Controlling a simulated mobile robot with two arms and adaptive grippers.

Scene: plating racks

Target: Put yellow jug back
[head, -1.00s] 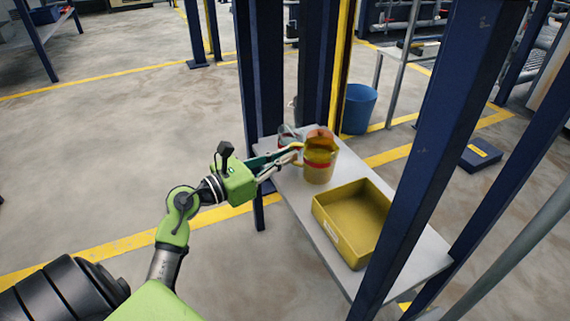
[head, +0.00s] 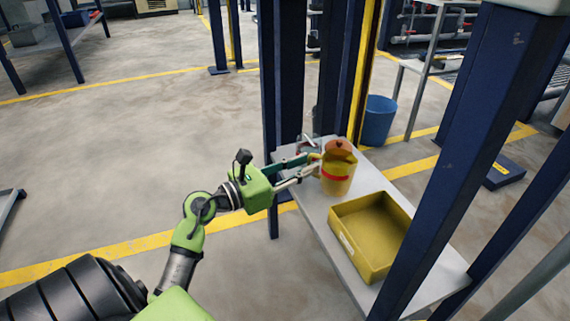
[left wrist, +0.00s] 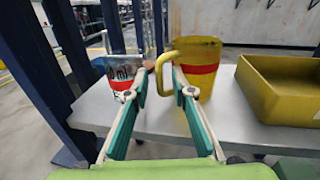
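The yellow jug (head: 336,180) with a red band stands upright on the grey shelf (head: 318,208), near its far end. In the left wrist view the jug (left wrist: 200,52) shows its handle (left wrist: 160,72) turned toward my left gripper. My left gripper (head: 314,163) is at the handle. In the left wrist view its fingertips (left wrist: 160,84) are apart, one on each side of the handle, with visible gaps. My right gripper is not in view.
A yellow bin (head: 347,238) stands on the shelf nearer me. A clear container with printed markings (left wrist: 120,72) stands left of the jug, and an orange-brown item (head: 338,147) is behind it. Blue posts (head: 440,150) flank the shelf. A blue bucket (head: 379,120) stands beyond.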

